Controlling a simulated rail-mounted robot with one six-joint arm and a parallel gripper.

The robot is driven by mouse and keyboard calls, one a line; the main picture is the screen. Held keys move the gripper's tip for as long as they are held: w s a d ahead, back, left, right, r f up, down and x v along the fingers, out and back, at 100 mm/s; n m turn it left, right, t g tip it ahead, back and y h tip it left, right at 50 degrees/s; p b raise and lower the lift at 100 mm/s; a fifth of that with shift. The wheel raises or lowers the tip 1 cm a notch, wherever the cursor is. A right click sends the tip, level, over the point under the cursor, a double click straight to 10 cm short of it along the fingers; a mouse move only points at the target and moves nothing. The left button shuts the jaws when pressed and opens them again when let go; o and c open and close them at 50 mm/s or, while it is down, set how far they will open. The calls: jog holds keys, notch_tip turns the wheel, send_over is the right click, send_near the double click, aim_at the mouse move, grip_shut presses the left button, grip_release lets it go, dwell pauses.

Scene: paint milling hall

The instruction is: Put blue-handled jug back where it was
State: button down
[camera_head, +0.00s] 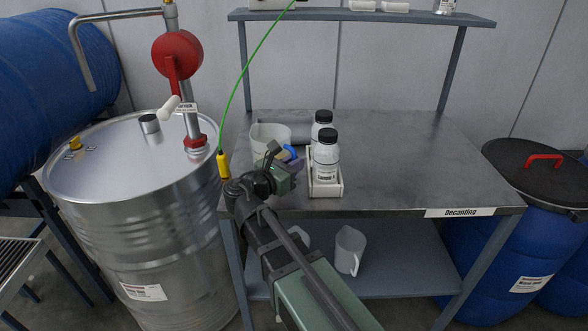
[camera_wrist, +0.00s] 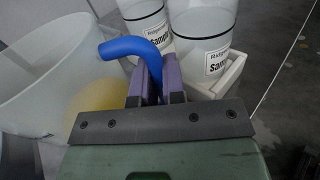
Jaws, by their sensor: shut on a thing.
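The blue-handled jug (camera_head: 263,132) is a whitish translucent vessel at the left end of the metal bench top, left of the bottles. Its blue handle (camera_head: 291,153) shows at my gripper. In the wrist view the jug's wide translucent wall (camera_wrist: 40,85) fills the left side, with a yellowish patch low on it. My gripper (camera_wrist: 158,82) has its purple-lined fingers shut on the bent blue handle (camera_wrist: 130,47). In the head view my gripper (camera_head: 281,163) hides the jug's lower front. I cannot tell whether its base touches the bench.
Two black-capped sample bottles (camera_head: 326,150) stand in a white holder (camera_head: 326,190) close on the right. A steel drum (camera_head: 120,190) with a red pump stands left. A yellow-ended green cable (camera_head: 223,165) hangs near my arm. The bench (camera_head: 420,165) is clear on the right.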

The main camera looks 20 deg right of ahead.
jog(key=shift+f, duration=0.1)
jog(key=c, duration=1.2)
grip_release()
jog(key=shift+s+a+r, duration=0.15)
jog(key=shift+a+r, duration=0.05)
jog(key=v, duration=1.1)
jog(key=shift+s+a, duration=0.15)
jog(key=shift+a, duration=0.1)
jog(key=shift+f, duration=0.1)
